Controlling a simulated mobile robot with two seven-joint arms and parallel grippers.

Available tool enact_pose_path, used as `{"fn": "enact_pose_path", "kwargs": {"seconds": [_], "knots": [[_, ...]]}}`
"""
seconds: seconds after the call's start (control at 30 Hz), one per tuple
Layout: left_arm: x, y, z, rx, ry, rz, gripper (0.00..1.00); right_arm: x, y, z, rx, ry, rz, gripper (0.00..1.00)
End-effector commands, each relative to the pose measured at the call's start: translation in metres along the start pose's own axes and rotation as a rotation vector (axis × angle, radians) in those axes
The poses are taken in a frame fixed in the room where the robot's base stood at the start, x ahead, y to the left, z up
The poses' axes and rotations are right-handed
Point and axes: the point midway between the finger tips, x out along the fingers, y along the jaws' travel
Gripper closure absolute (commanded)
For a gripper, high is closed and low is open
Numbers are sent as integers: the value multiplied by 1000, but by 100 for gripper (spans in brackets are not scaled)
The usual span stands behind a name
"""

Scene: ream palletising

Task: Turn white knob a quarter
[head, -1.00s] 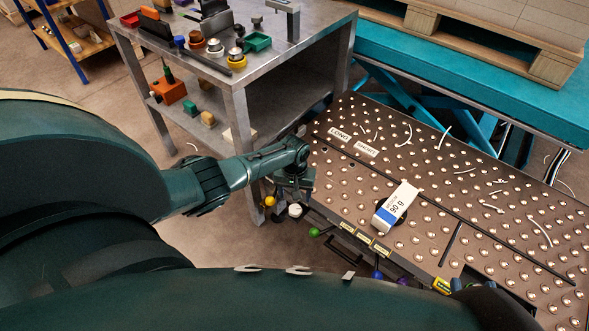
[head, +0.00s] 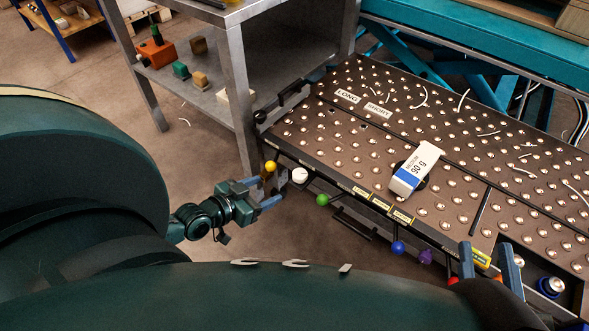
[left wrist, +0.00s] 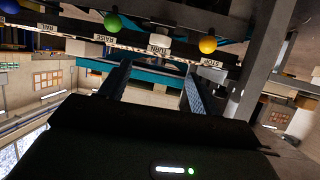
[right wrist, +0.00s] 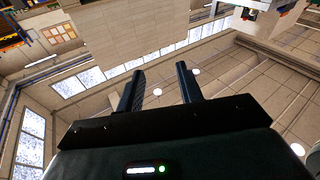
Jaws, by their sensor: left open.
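The white knob (head: 300,175) sits on the front edge of the roller-ball table, between a yellow ball knob (head: 271,166) and a green one (head: 322,200). My left gripper (head: 276,188) is open and empty, just left of the white knob, its fingers pointing towards it. In the left wrist view, the white knob (left wrist: 158,47) shows ahead between the two fingers (left wrist: 156,76), under the TURN label. I cannot tell the exact gap to it. My right gripper (head: 490,262) is open at the lower right; its fingers (right wrist: 160,82) are apart and empty.
Blue (head: 398,248) and purple (head: 425,256) ball knobs hang further right along the edge. A white and blue 90 g ream (head: 415,168) lies on the ball table (head: 345,135). A grey metal bench (head: 235,95) stands behind left. Open floor lies below the edge.

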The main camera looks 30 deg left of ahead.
Motion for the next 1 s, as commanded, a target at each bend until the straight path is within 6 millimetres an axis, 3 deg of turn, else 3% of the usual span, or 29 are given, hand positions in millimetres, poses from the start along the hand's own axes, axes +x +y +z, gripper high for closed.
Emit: {"fn": "enact_pose_path", "kwargs": {"seconds": [0.17, 0.5, 0.7, 1.0], "knots": [[11, 0, -2, 10, 19, -1, 37, 0, -1, 2, 13, 15, -4, 64], [82, 1, -1, 7, 19, 1, 37, 2, -6, 5, 84, 60, -24, 64], [114, 1, -1, 8, 15, 2, 37, 13, 3, -16, -3, 201, -30, 64], [129, 1, -4, 8, 13, 3, 37, 16, 7, -29, -48, 270, -33, 64]]}}
